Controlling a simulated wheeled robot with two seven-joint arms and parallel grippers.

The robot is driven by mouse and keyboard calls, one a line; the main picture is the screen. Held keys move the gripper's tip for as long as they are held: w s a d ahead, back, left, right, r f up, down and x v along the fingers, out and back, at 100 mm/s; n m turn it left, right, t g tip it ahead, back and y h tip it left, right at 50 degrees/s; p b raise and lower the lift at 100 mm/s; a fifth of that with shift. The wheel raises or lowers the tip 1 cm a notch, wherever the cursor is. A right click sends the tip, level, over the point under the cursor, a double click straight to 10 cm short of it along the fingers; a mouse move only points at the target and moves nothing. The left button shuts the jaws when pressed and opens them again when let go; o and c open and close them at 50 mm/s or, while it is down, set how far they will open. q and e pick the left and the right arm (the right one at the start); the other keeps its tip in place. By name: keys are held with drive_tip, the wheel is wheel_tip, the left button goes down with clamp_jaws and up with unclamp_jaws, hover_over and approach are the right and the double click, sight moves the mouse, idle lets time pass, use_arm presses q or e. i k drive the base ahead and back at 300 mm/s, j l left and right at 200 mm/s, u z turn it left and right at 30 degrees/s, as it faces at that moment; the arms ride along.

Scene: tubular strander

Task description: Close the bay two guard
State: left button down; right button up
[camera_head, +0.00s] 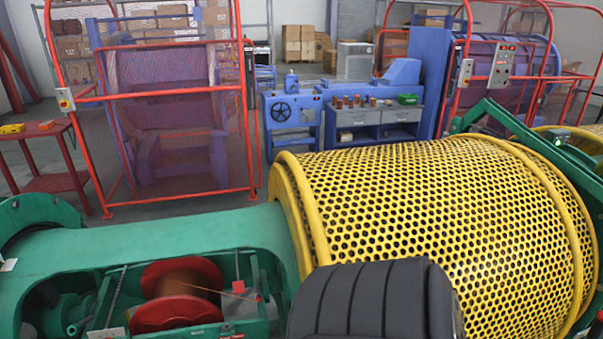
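A large yellow perforated guard (430,220) curves over the green strander from the centre to the right. Its left end has a solid yellow rim (298,215). I see no label showing which bay it belongs to. Left of it, the green strander body (150,240) has an uncovered bay. A red spool (178,295) wound with copper-coloured wire sits in that bay. Part of another yellow guard (590,138) shows at the far right edge, behind green bars. Neither of my grippers is in view.
A dark ribbed part (372,302) at the bottom centre hides the guard's lower front edge. Behind stand red-framed mesh cages (165,120), a blue machine (292,115) and a grey workbench (370,120). A red table (40,155) stands at the left. Grey floor shows between them.

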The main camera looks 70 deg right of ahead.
sight(324, 251)
drive_tip(key=z, duration=3.45)
